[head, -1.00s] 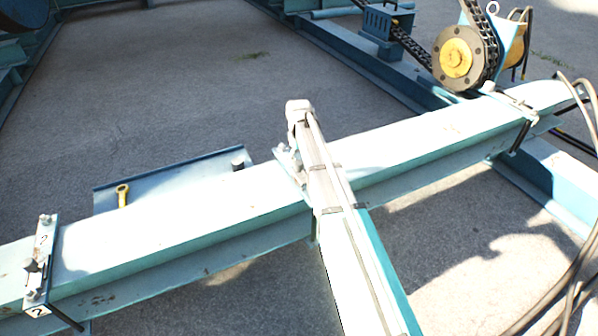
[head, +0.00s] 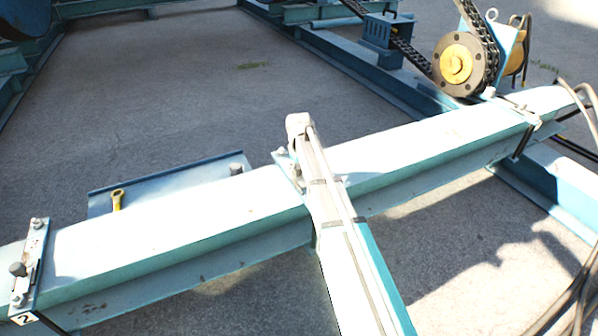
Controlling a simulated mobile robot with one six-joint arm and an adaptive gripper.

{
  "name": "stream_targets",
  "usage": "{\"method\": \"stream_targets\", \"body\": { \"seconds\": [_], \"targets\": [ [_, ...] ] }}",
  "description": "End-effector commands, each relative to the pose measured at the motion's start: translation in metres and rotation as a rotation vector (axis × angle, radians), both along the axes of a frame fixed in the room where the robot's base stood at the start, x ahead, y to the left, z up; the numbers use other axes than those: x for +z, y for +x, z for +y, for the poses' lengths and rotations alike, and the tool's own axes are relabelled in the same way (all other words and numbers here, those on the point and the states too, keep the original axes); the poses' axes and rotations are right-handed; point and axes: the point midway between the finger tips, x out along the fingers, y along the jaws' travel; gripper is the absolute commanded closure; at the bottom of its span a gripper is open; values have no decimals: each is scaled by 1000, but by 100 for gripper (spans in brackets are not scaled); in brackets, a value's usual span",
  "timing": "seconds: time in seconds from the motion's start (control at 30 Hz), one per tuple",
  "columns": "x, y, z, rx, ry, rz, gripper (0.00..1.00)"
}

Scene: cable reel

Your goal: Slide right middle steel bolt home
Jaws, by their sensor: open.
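A long pale teal beam (head: 200,216) crosses the view from lower left to upper right. A clamp plate marked 2 (head: 32,262) lies across its left end, with a grey knob (head: 17,269) and small bolt heads. A second plate with a bolt (head: 284,165) sits mid-beam, partly hidden behind a crossing member. A third plate (head: 518,106) lies across the right part, with a grey bolt head (head: 488,92) at its far end. I cannot tell which of these is the right middle steel bolt, or how far it is in. My gripper is not in view.
A pale crossing member (head: 345,245) with strapped lines rises over the beam. Black cables (head: 585,270) hang at right. Grey ground (head: 190,100) is open.

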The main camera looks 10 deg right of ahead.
Motion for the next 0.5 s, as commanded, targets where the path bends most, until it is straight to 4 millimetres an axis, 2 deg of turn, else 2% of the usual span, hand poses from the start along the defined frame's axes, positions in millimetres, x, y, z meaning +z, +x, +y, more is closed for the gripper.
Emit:
{"method": "stream_targets", "body": {
  "seconds": [0.07, 0.1, 0.5],
  "targets": [
    [0, 0, 0, 0, 0, 0, 17],
    [0, 0, 0, 0, 0, 0, 21],
    [0, 0, 0, 0, 0, 0, 95]
  ]
}}
